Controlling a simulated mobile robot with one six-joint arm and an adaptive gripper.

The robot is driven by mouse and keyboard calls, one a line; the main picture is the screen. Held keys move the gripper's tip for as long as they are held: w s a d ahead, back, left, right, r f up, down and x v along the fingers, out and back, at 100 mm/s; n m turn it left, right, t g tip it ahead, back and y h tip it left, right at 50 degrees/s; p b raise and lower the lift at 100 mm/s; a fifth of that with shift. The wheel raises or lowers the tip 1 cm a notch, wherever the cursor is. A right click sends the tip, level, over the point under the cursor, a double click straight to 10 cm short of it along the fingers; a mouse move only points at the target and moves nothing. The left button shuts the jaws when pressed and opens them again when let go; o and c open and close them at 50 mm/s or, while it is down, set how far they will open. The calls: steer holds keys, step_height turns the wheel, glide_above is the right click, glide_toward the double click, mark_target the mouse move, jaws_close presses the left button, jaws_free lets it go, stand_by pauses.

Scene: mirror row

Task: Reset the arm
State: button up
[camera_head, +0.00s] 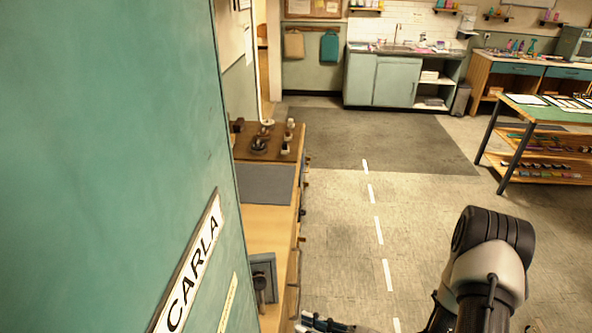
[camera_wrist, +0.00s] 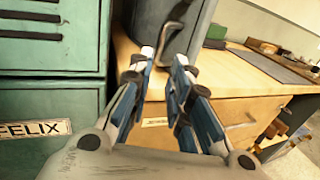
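My gripper (camera_wrist: 164,55) shows in the wrist view with its two blue-and-dark fingers apart. The gap between them is empty, with a wooden drawer front and counter edge seen through it. A grey metal box (camera_wrist: 196,18) with a dark handle stands on the counter beyond the fingertips; whether they touch it I cannot tell. In the head view only part of my gripper (camera_head: 325,324) shows at the bottom edge, beside the wooden counter, and my arm rises at the lower right.
A teal locker (camera_head: 110,150) labelled CARLA fills the left of the head view. A FELIX locker (camera_wrist: 50,100) is left of my gripper in the wrist view. The wooden counter (camera_head: 265,226) runs along the left. A green-topped table (camera_head: 525,112) stands right. The middle floor is clear.

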steer(key=s+a+r+n+g+h, duration=0.2)
steer(key=s+r+n+g+h, duration=0.4)
steer(key=s+r+n+g, duration=0.75)
steer(key=d+r+n+t+h, duration=1)
steer(key=d, duration=0.1)
steer(key=shift+w+r, duration=0.4)
steer(key=shift+w, duration=0.05)
